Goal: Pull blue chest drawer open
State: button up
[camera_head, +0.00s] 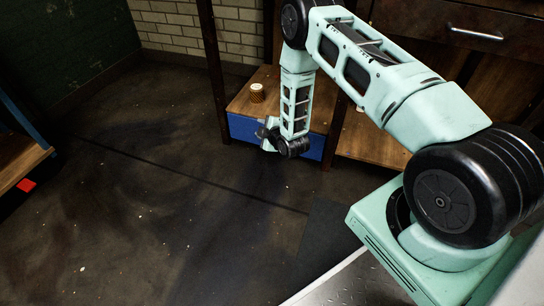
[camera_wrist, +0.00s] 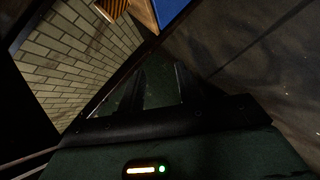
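The blue chest drawer (camera_head: 242,128) is the blue front of a low wooden chest (camera_head: 242,104) against the back wall in the head view. My arm hides the middle of its front. A strip of blue also shows at the top of the wrist view (camera_wrist: 170,10). I cannot make out a handle. My gripper (camera_head: 266,134) is in front of the drawer in the head view; I cannot tell whether it touches it. In the wrist view its two dark fingers (camera_wrist: 160,88) stand apart with nothing visible between them.
A striped cup-like object (camera_head: 257,92) stands on the chest top and shows in the wrist view (camera_wrist: 112,9). Dark shelf posts rise beside the chest. A wooden cabinet with a metal handle (camera_head: 476,34) is at right.

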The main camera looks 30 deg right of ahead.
jog(key=s+d+f+n+t+h+b, duration=0.15)
jog(key=s+d+f+b, duration=0.25)
jog(key=f, duration=0.5)
jog(key=s+d+f+n+t+h+b, duration=0.1)
jog(key=s+d+f+t+b, duration=0.15)
jog(key=d+f, duration=0.45)
jog(key=shift+g+y, duration=0.35)
jog(key=shift+g, duration=0.05)
jog(key=w+f+b, duration=0.1)
jog(key=w+b, duration=0.2)
jog(key=w, duration=0.2)
jog(key=w+f+b, duration=0.1)
jog(key=w+b, duration=0.2)
jog(key=w, duration=0.2)
jog(key=w+f+b, duration=0.2)
jog(key=w+b, duration=0.1)
jog(key=w, duration=0.2)
jog(key=shift+a, duration=0.35)
jog(key=shift+w+r+b, duration=0.1)
jog(key=shift+w+b, duration=0.2)
jog(key=shift+w, duration=0.3)
grip_shut()
